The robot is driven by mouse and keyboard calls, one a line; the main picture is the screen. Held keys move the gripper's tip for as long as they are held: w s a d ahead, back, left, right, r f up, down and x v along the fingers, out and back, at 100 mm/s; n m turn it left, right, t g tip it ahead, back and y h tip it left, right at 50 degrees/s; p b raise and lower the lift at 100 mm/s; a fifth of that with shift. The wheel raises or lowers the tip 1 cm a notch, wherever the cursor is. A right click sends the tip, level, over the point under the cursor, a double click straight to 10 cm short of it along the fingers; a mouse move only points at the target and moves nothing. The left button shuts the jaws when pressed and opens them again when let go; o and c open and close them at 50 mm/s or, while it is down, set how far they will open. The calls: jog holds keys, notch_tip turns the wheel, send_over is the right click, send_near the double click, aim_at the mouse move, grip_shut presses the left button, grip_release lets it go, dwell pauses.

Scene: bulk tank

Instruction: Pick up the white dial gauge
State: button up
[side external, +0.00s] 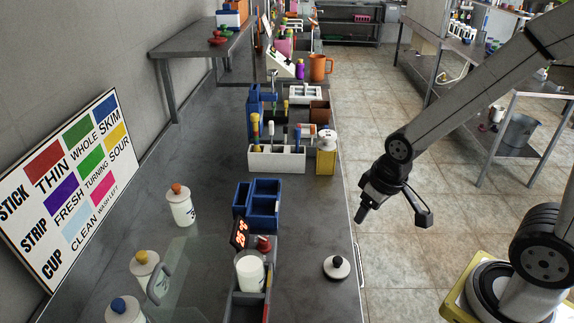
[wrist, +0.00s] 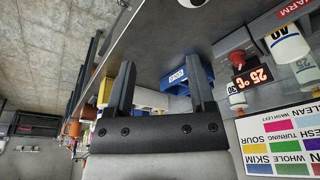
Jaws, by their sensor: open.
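A round white piece with a black knob-like centre (side external: 337,267) lies on the grey counter near its right edge; it is the likeliest white dial gauge, but no dial face can be made out. At the top edge of the wrist view, a cut-off white rim with a dark centre (wrist: 191,2) may be the same piece. My gripper (side external: 393,215) is open and empty, above and beyond that piece, out past the counter's right edge. Its two spread fingers also show in the wrist view (wrist: 160,65) with nothing between them.
A blue bin (side external: 265,205), a white rack (side external: 277,160) and a yellow-based container (side external: 326,155) stand farther back. A white cup (side external: 250,273) and a red-lit display (side external: 239,234) stand left of the piece. White bottles (side external: 180,207) line the left. Counter around the piece is clear.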

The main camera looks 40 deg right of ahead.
jog(key=shift+o, duration=0.2)
jog(key=o, duration=0.4)
jog(key=shift+c, duration=0.2)
notch_tip(320, 180, up, 2)
jog(key=n+t+y, duration=0.1)
jog(key=n+y, duration=0.2)
jog(key=n, duration=0.4)
send_over(330, 134)
jog(key=s+d, duration=0.1)
jog(key=s, duration=0.1)
jog(key=shift+d, duration=0.15)
jog(key=shift+f, duration=0.1)
